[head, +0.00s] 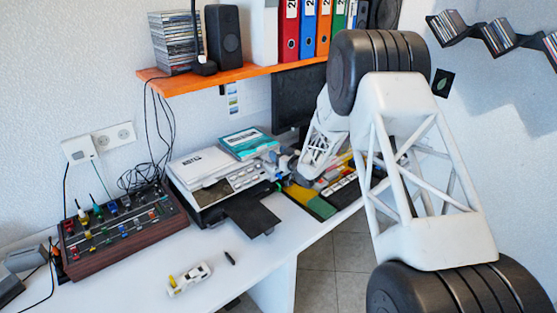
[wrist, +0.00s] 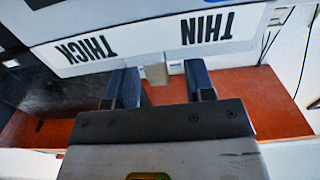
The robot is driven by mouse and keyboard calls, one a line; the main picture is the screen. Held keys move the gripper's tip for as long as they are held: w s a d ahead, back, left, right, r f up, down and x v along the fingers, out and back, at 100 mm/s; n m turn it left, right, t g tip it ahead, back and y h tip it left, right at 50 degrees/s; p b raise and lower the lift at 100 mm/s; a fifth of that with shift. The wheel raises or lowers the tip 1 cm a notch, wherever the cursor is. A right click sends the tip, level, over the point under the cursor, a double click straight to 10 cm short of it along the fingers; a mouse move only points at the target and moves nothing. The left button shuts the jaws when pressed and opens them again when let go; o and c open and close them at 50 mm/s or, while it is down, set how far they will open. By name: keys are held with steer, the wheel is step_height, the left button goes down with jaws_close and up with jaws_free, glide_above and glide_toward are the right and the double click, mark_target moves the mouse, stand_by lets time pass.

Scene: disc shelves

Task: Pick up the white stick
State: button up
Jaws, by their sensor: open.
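I cannot clearly pick out a white stick in either view. A small white and yellow object (head: 188,279), shaped like a toy car, lies on the front of the white desk, away from my gripper. My gripper (head: 279,163) is small in the head view, by the right side of the printer, partly hidden by clutter. In the wrist view its two dark fingers (wrist: 161,88) are apart. A small beige block (wrist: 156,74) shows between them; I cannot tell what it belongs to. Beyond is a white panel (wrist: 150,48) marked THICK and THIN, upside down.
A printer (head: 218,180) carries a teal book (head: 246,142). A mixer (head: 122,228) with knobs stands left. A small black object (head: 230,258) lies on the desk. An orange shelf (head: 190,82) hangs above. The desk front between mixer and printer is mostly clear.

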jaws_close()
steer(key=shift+r, duration=0.1)
stand_by(0.5)
steer(key=shift+r, duration=1.35)
steer(key=shift+s+r, duration=0.15)
steer(key=shift+r, duration=0.2)
steer(key=s+d+r, duration=0.1)
steer(key=s+d, duration=0.3)
steer(key=s, duration=1.1)
steer(key=shift+d+r, duration=0.15)
